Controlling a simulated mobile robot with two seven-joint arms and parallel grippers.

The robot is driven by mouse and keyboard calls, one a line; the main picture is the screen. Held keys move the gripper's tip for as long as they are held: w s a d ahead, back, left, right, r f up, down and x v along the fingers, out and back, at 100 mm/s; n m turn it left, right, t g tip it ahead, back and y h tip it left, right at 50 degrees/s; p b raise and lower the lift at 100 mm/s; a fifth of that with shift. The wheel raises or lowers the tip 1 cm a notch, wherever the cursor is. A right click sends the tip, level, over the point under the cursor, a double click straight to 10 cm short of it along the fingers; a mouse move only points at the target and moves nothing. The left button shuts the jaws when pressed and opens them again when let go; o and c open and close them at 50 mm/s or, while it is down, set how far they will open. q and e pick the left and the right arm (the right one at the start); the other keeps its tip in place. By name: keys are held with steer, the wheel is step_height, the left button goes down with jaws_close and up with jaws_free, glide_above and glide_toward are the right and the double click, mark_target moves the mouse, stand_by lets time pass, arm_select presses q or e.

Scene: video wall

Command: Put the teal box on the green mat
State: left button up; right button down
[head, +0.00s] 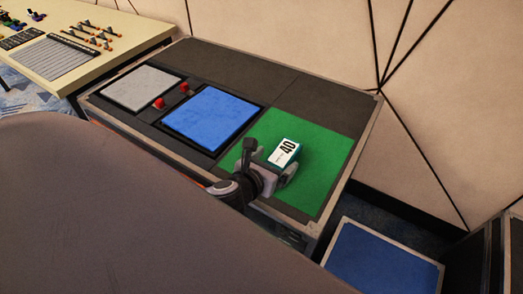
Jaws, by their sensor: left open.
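The teal box (283,154) has a white label reading "40". It is over the green mat (325,150), at the mat's left part, and appears to rest on it, though its underside is hidden. My left gripper (268,165) is at the near side of the box and is open, with a finger to either side of the box's near end. Whether the fingers touch the box cannot be told. My right gripper is not in view.
A blue mat (211,118) and a grey mat (141,88) lie to the left on the same dark table (225,65). Two red knobs (159,102) stand between them. A control desk (85,45) is at upper left. A blue-topped case (380,265) is at lower right.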

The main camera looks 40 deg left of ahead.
arm_select(q)
steer(key=v, duration=0.7)
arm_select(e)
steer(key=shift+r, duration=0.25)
